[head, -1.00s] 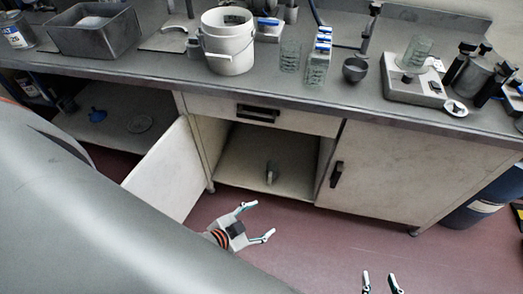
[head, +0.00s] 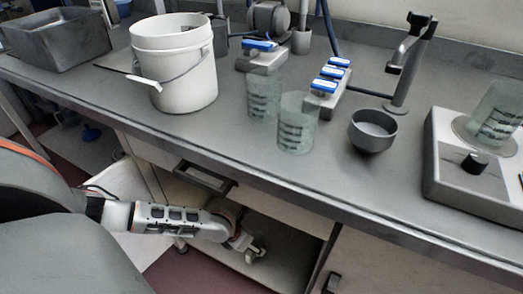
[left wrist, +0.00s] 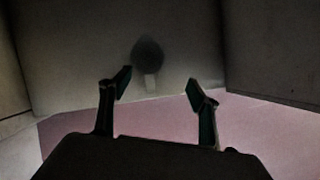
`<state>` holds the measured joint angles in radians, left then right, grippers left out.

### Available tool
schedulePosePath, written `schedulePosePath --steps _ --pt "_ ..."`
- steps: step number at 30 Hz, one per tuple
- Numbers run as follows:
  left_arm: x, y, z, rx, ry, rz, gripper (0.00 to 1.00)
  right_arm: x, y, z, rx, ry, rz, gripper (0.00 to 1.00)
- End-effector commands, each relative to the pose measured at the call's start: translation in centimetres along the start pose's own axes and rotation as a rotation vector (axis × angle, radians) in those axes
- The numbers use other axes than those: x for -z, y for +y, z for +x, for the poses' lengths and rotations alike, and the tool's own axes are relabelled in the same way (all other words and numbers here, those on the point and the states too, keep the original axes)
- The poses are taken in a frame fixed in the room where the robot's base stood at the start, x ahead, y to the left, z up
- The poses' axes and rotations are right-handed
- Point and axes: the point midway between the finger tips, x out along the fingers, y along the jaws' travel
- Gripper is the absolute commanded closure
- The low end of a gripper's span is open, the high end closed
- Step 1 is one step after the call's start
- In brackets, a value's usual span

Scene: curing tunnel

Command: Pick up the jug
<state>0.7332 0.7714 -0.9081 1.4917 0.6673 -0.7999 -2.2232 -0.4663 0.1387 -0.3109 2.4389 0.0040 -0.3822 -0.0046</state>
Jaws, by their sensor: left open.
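My left gripper (head: 248,247) reaches into the open cabinet under the bench in the head view. Its two fingers (left wrist: 158,92) are spread in the left wrist view, with nothing between the tips. My right gripper is out of view.
On the bench stand a white bucket (head: 187,85), two glass beakers (head: 297,125) (head: 263,95), a dark bowl (head: 372,131) and a grey stirrer plate (head: 470,165). The drawer handle (head: 205,178) juts out above my left arm. Cabinet walls (left wrist: 278,50) flank the gripper in the wrist view.

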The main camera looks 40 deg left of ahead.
Motion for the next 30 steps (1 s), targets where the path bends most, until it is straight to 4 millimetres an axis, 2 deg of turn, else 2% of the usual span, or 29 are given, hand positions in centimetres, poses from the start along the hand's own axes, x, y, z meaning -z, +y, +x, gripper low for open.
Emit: schedulePosePath --steps 1,4,14,21,25,30 --pt "0.6 1.1 0.8 -0.015 0.018 0.038 0.38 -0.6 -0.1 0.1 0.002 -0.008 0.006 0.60" --pt "0.3 2.1 1.1 -0.031 0.027 0.090 0.38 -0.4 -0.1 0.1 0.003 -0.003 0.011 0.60" --pt "0.5 2.5 4.4 -0.033 0.030 0.100 0.38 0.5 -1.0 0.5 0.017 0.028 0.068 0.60" --pt "1.0 2.8 7.9 -0.031 0.033 0.097 0.38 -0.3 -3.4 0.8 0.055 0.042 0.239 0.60" --pt "0.5 2.9 8.6 -0.032 0.026 0.099 0.38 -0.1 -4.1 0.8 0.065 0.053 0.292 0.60" --pt "0.0 2.9 8.5 -0.033 0.020 0.100 0.38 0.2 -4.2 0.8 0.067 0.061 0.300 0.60"
